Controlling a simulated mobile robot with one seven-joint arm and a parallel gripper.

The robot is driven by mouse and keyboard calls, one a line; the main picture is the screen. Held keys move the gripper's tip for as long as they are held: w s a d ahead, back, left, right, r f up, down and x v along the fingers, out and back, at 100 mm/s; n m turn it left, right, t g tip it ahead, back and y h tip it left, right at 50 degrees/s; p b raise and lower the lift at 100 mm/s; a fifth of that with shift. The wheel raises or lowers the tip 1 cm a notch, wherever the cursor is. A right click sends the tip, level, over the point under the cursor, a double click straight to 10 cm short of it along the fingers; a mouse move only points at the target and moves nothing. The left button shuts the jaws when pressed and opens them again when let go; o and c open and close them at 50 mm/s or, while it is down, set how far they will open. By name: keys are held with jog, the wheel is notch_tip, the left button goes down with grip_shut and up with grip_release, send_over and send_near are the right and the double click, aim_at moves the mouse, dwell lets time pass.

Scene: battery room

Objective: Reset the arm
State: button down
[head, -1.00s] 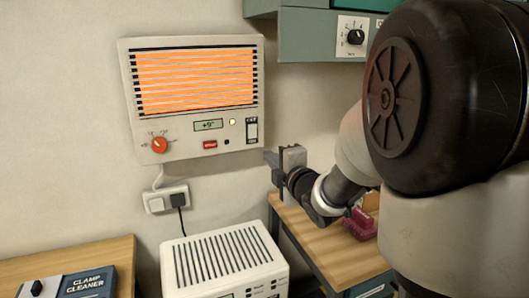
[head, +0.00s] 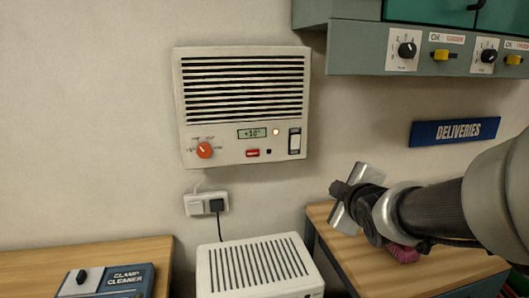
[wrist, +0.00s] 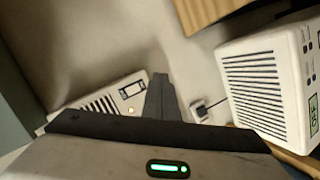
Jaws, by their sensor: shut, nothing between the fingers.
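My gripper (head: 338,189) is at the end of my arm, right of and below the wall heater, apart from it and from the wall. Its fingers are shut with nothing between them. In the wrist view the closed fingers (wrist: 160,98) point up the picture. The wall heater (head: 243,107) has a dark grille, a display reading about +10°, an orange knob (head: 204,150), a red button, a small lit lamp and a rocker switch (head: 295,141). It shows partly behind my gripper in the wrist view (wrist: 137,97).
A white slatted unit (head: 260,268) stands below the heater. A wooden bench (head: 440,277) with a dark red object (head: 404,253) lies under my arm. A grey-green cabinet (head: 350,47) overhangs at upper right. A left bench (head: 30,262) holds a clamp cleaner box (head: 110,280).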

jog(key=s+a+f+m+g, duration=0.1)
jog(key=s+a+m+g, duration=0.2)
jog(key=s, duration=0.5)
jog(key=s+f+m+g+p, duration=0.1)
jog(key=s+m+g, duration=0.1)
jog(key=s+m, duration=0.45)
jog(key=s+a+f+m+g, duration=0.1)
jog(key=s+a+m+g, duration=0.15)
jog(key=s, duration=0.75)
notch_tip(320, 180, up, 15)
jog(key=p, duration=1.5)
jog(key=shift+w+d+r+p, duration=0.15)
jog(key=shift+d+p, duration=0.25)
